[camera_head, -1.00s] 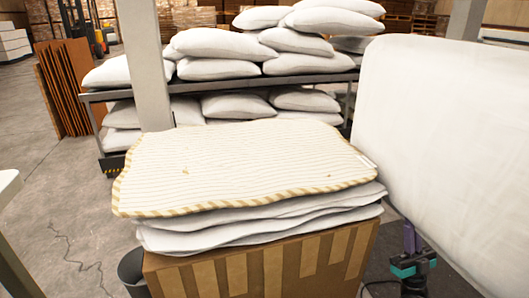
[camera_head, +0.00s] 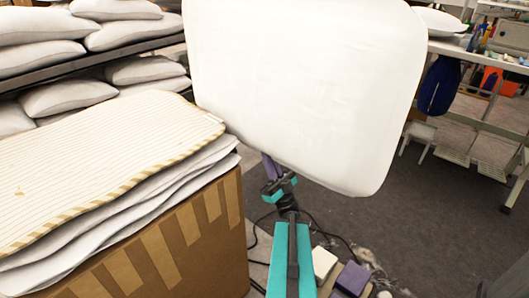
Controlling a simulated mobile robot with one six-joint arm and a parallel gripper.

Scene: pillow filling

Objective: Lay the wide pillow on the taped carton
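The wide pillow (camera_head: 300,85) is large, plain white and rounded at the corners. It hangs upright in the air at upper centre. My gripper (camera_head: 269,163) is at its lower left edge, shut on that edge; the fingertips are partly hidden by the pillow. My teal and black arm rises to it from the bottom. The taped carton (camera_head: 228,238), brown with tan tape strips, stands at lower left. On it lie flat white pillows (camera_head: 130,205) with a cream striped pillow (camera_head: 85,155) with a yellow-striped border on top. The held pillow is apart from the stack, to its right.
A rack (camera_head: 110,60) with several white pillows stands behind the carton. A workbench (camera_head: 460,48) with a hanging dark blue item (camera_head: 440,85) and a white stool (camera_head: 417,132) are at right. The dark mat (camera_head: 420,215) is mostly bare; cables and small blocks lie by my arm.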

